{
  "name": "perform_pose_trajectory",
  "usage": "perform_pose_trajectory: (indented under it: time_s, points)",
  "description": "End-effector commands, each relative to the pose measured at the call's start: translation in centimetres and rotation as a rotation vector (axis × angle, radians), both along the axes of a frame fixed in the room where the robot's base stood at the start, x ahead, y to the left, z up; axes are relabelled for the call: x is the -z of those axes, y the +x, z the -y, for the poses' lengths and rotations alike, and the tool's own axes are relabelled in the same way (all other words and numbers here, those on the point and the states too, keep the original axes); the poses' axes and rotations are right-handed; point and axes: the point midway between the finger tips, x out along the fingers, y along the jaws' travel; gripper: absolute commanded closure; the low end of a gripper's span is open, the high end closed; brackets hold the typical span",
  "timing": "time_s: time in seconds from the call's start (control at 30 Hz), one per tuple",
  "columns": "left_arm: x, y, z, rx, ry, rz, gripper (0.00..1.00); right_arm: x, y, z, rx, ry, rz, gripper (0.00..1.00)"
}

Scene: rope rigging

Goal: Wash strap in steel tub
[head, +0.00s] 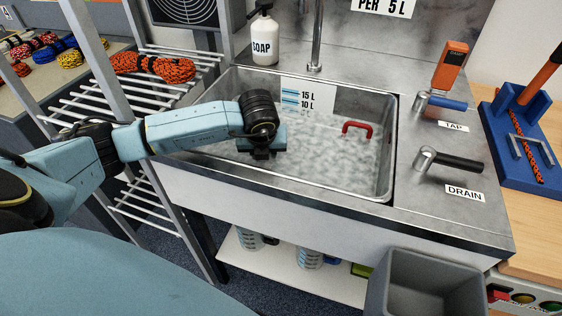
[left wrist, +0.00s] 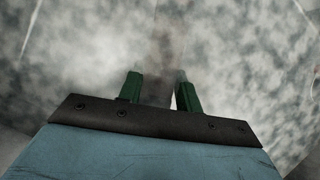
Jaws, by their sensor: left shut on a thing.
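The steel tub (head: 392,150) is filled with cloudy, foamy water. My left gripper (head: 262,154) points down into the tub's left part, at the water. In the left wrist view its two green fingers (left wrist: 160,88) stand a little apart, with a blurred grey-brown strip, apparently the strap (left wrist: 158,70), between them. The rest of the strap is hidden by the foam. A red handle-like piece (head: 357,127) sticks out of the water at the tub's right; I cannot tell whether it belongs to the strap. My right gripper is not in view.
A soap bottle (head: 264,38) stands behind the tub. The tap lever (head: 440,101) and drain lever (head: 450,160) are on the right counter. A rack (head: 165,52) with orange rope stands left. A grey bin (head: 425,285) is in front.

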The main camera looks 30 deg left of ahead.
Motion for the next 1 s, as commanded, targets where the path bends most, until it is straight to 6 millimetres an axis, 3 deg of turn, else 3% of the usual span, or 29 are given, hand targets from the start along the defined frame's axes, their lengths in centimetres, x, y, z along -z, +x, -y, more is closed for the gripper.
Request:
perform_pose_trajectory:
  time_s: [0.33, 1.0]
  points:
    - [-0.1, 0.1, 0.5, 0.002, -0.001, 0.002, 0.93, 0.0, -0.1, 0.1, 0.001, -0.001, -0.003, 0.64]
    - [0.0, 0.7, 6.6, 0.002, -0.002, 0.003, 0.93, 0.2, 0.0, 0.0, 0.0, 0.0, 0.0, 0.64]
